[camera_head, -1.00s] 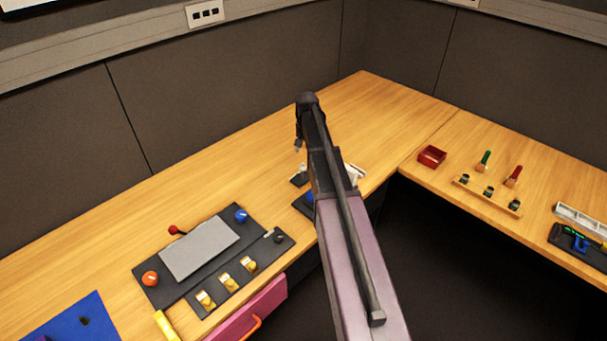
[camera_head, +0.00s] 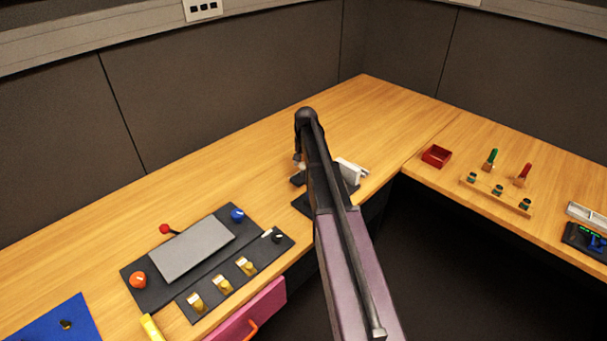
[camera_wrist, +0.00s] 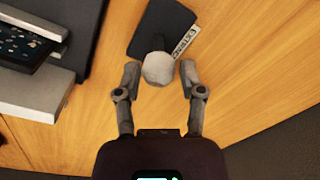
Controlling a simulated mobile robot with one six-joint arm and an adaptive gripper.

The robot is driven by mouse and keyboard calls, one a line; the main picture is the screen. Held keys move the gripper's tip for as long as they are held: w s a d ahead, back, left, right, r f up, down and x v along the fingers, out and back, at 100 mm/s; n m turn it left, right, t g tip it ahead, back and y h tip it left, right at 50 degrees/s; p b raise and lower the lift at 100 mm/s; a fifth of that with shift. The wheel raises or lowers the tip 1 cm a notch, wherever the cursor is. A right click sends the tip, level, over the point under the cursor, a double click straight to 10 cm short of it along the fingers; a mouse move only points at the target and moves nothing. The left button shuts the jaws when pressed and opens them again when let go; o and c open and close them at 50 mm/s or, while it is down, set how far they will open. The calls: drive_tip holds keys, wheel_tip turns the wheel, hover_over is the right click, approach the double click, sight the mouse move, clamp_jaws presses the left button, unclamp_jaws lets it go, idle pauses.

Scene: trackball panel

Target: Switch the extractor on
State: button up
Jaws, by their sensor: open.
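In the wrist view a lever with a pale round knob (camera_wrist: 158,69) stands on a dark plate (camera_wrist: 150,22) with a small white label (camera_wrist: 184,43), whose text I cannot read surely. I cannot confirm that it is the extractor's switch. My gripper (camera_wrist: 160,74) is open, with one finger on each side of the knob; I cannot tell whether either touches it. In the head view part of the dark plate (camera_head: 298,180) shows left of my arm, which hides most of the gripper.
A dark panel (camera_head: 130,280) with a grey plate, red lever, coloured knobs and yellow switches lies to the left. White blocks (camera_wrist: 30,95) stand beside the gripper. A red tray (camera_head: 437,156) and a wooden strip (camera_head: 490,192) sit on the right desk.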

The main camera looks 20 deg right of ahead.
sight(303, 164)
drive_tip(key=shift+a+f+b, duration=0.1)
drive_tip(key=shift+f+b, duration=1.15)
drive_tip(key=shift+f, duration=0.3)
drive_tip(key=shift+w, duration=0.1)
clamp_jaws()
